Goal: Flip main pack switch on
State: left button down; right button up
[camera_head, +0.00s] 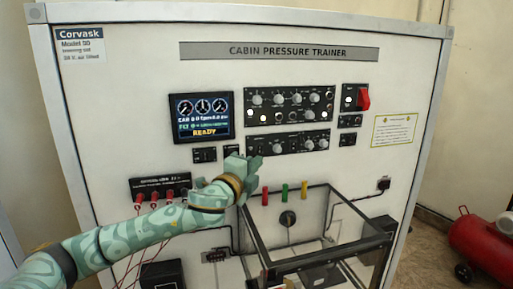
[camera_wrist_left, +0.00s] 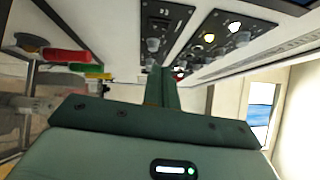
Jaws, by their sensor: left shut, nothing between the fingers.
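The white trainer panel (camera_head: 130,100), titled "CABIN PRESSURE TRAINER", stands upright in front of me. I cannot read which control is the main pack switch. Two black control panels with knobs and lights, an upper (camera_head: 290,105) and a lower (camera_head: 288,144), sit right of the display. A red guarded switch (camera_head: 363,98) is at the right. My left gripper (camera_head: 242,164) is shut and empty, in front of small black switch plates below the display, partly covering one. In the left wrist view the closed fingers (camera_wrist_left: 162,78) point toward the knob panels. My right gripper is not in view.
The display (camera_head: 201,117) reads "READY". Red, green and yellow pegs (camera_head: 285,192) stand below the panels. A framed open box (camera_head: 330,245) juts out below them. Red leads hang from a terminal block (camera_head: 160,185) near my left arm. A red tank (camera_head: 485,245) is on the floor at right.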

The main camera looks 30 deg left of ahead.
aim_at(260, 149)
pick_arm(q)
jog(key=w+a, duration=0.1)
jog(key=w, duration=0.1)
jog(key=w+a+p, duration=0.1)
jog(key=w+a, duration=0.1)
jog(key=w, duration=0.1)
jog(key=shift+w+a+r+p, duration=0.15)
jog(key=shift+w+r+p, duration=0.15)
jog(key=shift+w+r, duration=0.05)
jog(key=shift+w, duration=0.1)
jog(key=shift+w+a+r+p, duration=0.15)
jog(key=shift+a+r+p, duration=0.25)
jog(key=shift+p, duration=0.3)
jog(key=shift+d, duration=0.2)
jog(key=shift+a, duration=0.1)
